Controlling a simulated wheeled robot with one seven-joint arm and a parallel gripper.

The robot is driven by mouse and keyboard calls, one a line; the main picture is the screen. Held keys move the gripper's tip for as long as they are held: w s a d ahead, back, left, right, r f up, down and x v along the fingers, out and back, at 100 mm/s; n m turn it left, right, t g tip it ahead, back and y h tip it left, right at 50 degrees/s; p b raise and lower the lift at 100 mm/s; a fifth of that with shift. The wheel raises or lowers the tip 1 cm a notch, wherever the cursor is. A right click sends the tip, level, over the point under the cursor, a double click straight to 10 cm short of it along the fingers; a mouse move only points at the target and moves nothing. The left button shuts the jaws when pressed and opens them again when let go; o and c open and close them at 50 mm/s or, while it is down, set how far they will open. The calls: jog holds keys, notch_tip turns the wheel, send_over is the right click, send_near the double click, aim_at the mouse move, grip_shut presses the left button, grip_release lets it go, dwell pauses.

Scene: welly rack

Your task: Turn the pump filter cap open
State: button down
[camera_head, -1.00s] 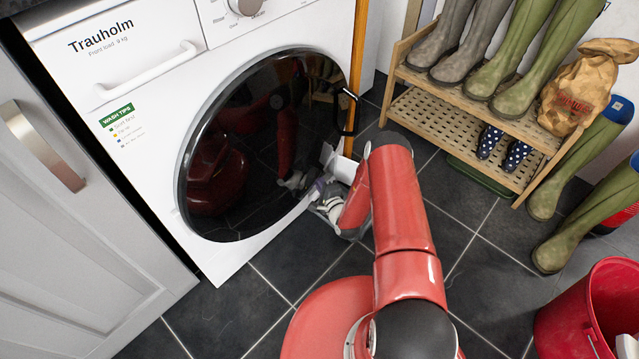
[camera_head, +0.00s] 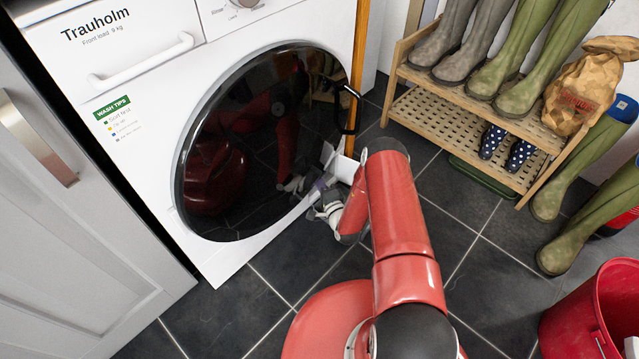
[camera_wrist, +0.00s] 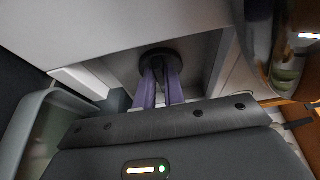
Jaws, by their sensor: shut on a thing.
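The pump filter cap (camera_wrist: 160,60) is a dark round piece set in a recess low on the washing machine (camera_head: 140,150). In the wrist view the two purple fingers of my gripper (camera_wrist: 160,84) are closed on its ridge from both sides. In the head view my gripper (camera_head: 320,186) is at the machine's lower right corner, and my arm hides much of that area; the cap cannot be made out there. A white flap (camera_head: 342,167) stands out from the machine beside the gripper. The cap's angle is hard to read.
The round dark washer door (camera_head: 250,150) is closed, above my gripper. A wooden rack (camera_head: 450,120) with boots stands on the right, and a red bucket (camera_head: 585,315) at lower right. A grey cabinet (camera_head: 70,240) is on the left. Dark tiled floor (camera_head: 240,300) lies clear between.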

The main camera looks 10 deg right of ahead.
jog(key=c, duration=1.5)
grip_release()
jog(key=p+v, duration=0.1)
jog(key=v, duration=0.7)
jog(key=shift+w, duration=0.1)
